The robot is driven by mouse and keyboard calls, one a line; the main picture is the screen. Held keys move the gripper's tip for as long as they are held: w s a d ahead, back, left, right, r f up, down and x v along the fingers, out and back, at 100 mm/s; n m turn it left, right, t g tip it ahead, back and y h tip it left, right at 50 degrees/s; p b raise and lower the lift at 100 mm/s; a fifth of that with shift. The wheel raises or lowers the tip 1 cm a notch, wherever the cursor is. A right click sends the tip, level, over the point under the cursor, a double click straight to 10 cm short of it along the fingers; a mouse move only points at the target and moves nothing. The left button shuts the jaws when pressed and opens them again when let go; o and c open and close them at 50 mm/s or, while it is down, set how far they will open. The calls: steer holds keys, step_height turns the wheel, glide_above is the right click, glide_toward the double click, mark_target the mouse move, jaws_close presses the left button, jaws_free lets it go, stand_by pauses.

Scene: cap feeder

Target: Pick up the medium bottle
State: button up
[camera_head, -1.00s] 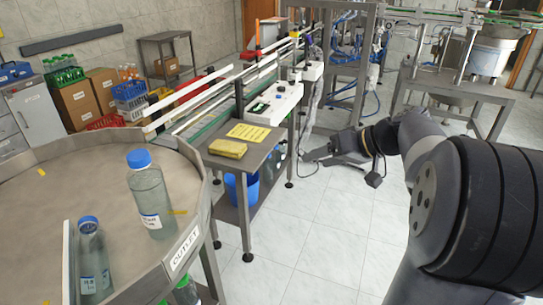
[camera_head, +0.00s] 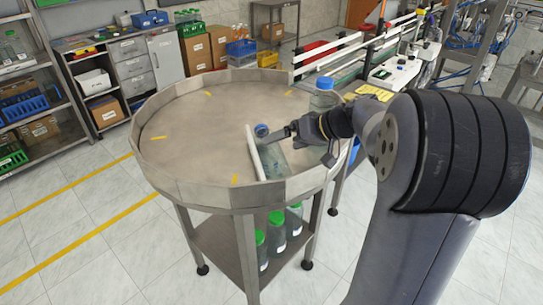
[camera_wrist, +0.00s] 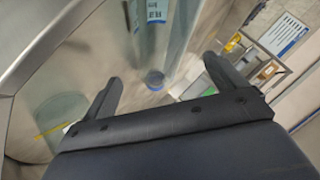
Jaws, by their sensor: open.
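Two clear bottles with blue caps stand on the round metal table (camera_head: 190,105) in the head view. The larger one (camera_head: 322,101) is at the table's right side, partly hidden by my arm. The smaller one (camera_head: 270,155) is beside a white guide bar (camera_head: 256,153). I cannot tell for sure which is the medium bottle. My gripper (camera_head: 283,135) is at the smaller bottle's upper part and hides some of it. In the wrist view my gripper (camera_wrist: 162,70) has its fingers apart, with a blue cap (camera_wrist: 155,81) showing between them. Contact cannot be told.
The table has a raised rim (camera_head: 215,190). Several green-capped bottles (camera_head: 277,230) stand on its lower shelf. A conveyor (camera_head: 345,60) lies behind right. The table's left and middle are clear.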

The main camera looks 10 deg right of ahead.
mark_target(278, 144)
steer(key=shift+x, duration=1.75)
steer(key=shift+w, duration=0.1)
